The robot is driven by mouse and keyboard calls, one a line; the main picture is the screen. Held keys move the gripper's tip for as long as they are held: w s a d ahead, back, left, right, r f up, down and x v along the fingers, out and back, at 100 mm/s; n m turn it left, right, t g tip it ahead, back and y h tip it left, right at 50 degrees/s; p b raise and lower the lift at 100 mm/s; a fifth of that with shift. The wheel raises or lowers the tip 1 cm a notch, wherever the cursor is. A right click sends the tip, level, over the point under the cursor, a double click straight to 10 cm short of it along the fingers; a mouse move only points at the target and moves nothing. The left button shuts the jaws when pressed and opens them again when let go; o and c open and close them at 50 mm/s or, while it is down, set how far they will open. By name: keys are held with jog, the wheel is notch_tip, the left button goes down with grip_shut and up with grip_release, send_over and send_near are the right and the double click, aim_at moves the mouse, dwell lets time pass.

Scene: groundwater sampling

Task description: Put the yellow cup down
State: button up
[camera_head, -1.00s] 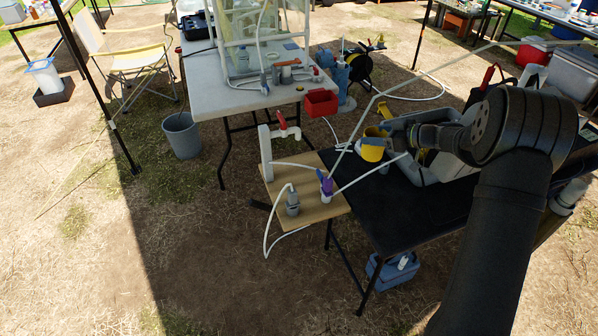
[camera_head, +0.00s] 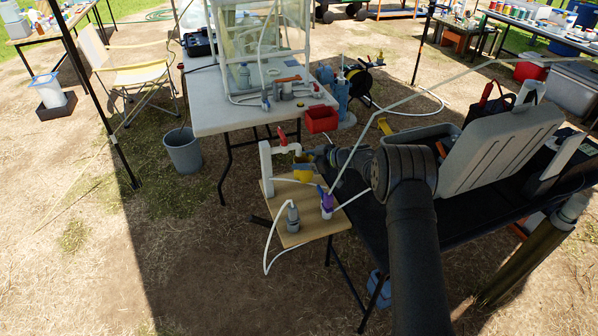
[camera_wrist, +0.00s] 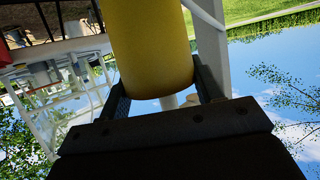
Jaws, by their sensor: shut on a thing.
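The yellow cup (camera_head: 302,174) is in my gripper (camera_head: 308,168), beside the white post and tap over the back of the wooden board (camera_head: 289,238). In the wrist view the yellow cup (camera_wrist: 148,42) fills the space between the two dark fingers of my gripper (camera_wrist: 160,85), which are shut on its sides. I cannot tell whether the cup's base touches the board. My arm comes in from the right and hides part of the black table.
A white post (camera_head: 266,168) with a red-handled tap (camera_head: 283,139) stands close to the cup. A grey bottle (camera_head: 292,217), a purple-topped bottle (camera_head: 327,203) and loose white hoses are on the board. The black table (camera_head: 362,229) adjoins it; an open grey case (camera_head: 500,155) stands there.

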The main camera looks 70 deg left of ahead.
jog(key=shift+f+x, duration=0.25)
jog(key=shift+x, duration=1)
jog(key=shift+d+f, duration=0.15)
jog(key=shift+f, duration=1.7)
jog(key=shift+f, duration=0.2)
jog(key=o, duration=1)
jog(key=shift+c, duration=0.2)
